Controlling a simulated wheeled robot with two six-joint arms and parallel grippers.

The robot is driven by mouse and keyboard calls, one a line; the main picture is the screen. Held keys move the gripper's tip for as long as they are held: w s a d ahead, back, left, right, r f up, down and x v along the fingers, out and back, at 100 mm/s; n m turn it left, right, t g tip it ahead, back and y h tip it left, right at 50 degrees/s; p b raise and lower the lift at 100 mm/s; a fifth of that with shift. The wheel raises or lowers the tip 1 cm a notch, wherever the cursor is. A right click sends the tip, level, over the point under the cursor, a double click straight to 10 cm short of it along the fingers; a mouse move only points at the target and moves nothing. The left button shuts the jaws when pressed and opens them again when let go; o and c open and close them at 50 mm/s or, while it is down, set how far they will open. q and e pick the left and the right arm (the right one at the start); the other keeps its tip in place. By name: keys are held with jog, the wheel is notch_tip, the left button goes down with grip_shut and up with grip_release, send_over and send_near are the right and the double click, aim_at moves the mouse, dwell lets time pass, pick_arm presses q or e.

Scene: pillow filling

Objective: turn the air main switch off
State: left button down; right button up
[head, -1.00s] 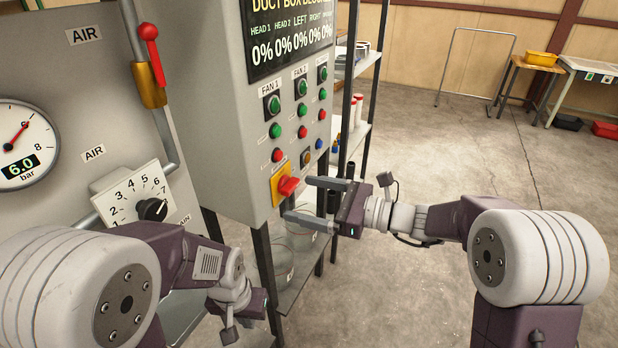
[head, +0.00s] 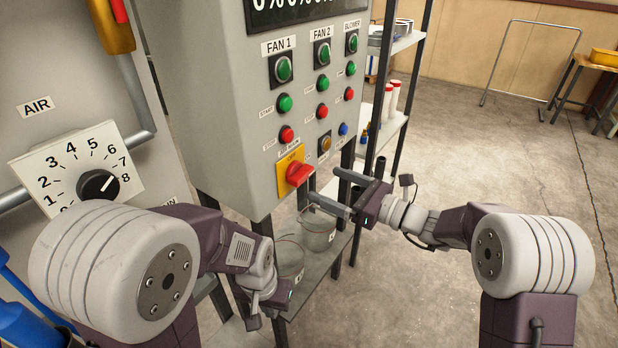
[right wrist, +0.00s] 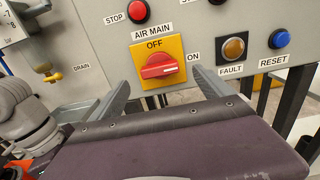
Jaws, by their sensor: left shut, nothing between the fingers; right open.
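The air main switch (head: 299,174) is a red rotary handle on a yellow plate, low on the grey control box. In the right wrist view its handle (right wrist: 160,66) lies level, with its white mark toward ON at the right; OFF is printed above. My right gripper (head: 322,187) is open and empty, just right of and below the switch in the head view. In the right wrist view its fingers (right wrist: 162,90) stand apart on either side, below the handle, not visibly touching it. My left gripper (head: 282,294) is low, under the box; its fingertips are hidden.
Green, red and blue buttons (head: 285,103) fill the box front above the switch. An air regulator dial (head: 98,185) is at the left. A shelf with glass containers (head: 318,230) stands below the box. Open floor (head: 420,285) lies to the right.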

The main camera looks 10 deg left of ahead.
aim_at(305, 179)
jog(key=x, duration=0.7)
jog(key=shift+s, duration=0.1)
jog(key=shift+c, duration=0.3)
jog(key=c, duration=1.3)
jog(key=shift+f+b, duration=0.2)
jog(key=shift+b, duration=0.2)
jog(key=n+b, duration=0.4)
jog(key=b, duration=0.2)
jog(key=n+b, duration=0.5)
jog(key=b, duration=0.2)
jog(key=n+b, duration=0.5)
jog(key=b, duration=0.2)
jog(key=shift+s+f, duration=0.25)
jog(key=shift+f, duration=0.1)
jog(key=shift+r+n+b, duration=0.15)
jog(key=shift+n+b, duration=1.7)
jog(key=shift+n, duration=0.15)
